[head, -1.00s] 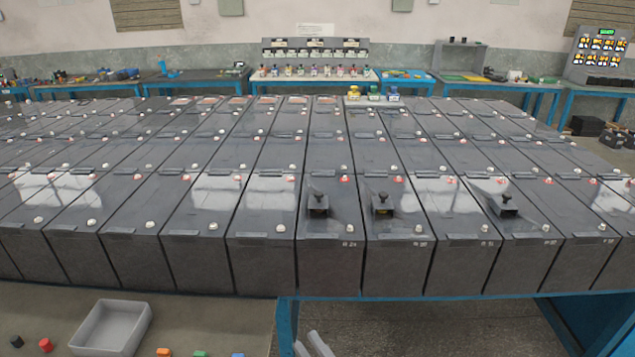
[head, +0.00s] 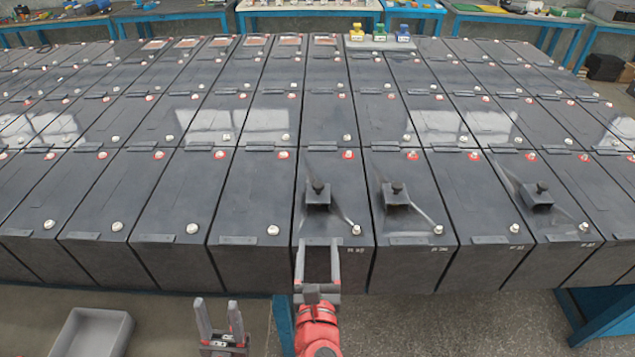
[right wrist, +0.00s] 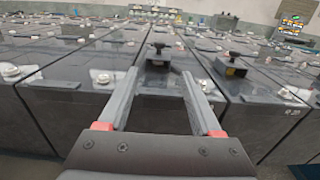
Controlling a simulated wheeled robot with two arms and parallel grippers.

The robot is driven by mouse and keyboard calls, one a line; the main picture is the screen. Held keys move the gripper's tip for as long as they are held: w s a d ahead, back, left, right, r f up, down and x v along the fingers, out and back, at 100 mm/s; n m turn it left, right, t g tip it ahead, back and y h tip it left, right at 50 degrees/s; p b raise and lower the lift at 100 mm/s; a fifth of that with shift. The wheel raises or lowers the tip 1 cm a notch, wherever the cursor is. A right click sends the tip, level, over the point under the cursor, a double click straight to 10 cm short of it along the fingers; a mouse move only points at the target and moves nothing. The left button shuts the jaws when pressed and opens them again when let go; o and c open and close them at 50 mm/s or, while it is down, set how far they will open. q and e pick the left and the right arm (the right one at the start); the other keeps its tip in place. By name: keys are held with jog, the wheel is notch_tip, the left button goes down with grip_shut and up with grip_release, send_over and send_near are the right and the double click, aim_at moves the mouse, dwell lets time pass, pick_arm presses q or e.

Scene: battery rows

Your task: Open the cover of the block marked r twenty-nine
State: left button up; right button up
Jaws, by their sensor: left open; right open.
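The block whose small, blurred label seems to read R 29 (head: 334,215) is a dark battery block in the front row of the head view. A black box with a knob (head: 317,196) sits on its flat, closed top, and also shows in the right wrist view (right wrist: 158,56). My right gripper (head: 319,244) is open and empty at this block's front edge, its fingers over the front lip, partly hiding it; contact cannot be told. In the right wrist view its fingers (right wrist: 160,72) point at the block. My left gripper (head: 218,303) is open and empty, low in front of the row.
Neighbouring blocks stand close on both sides; the one to the right (head: 412,218) and another farther right carry similar knobbed boxes (head: 396,194) (head: 537,196). A grey tray (head: 124,330) lies lower left. Small coloured pots (head: 380,36) stand at the back.

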aim_at(318, 190)
jog(key=w+b, duration=0.2)
jog(key=w, duration=1.4)
jog(key=shift+w, duration=0.35)
grip_shut()
jog(key=shift+a, duration=0.1)
dwell(0.5)
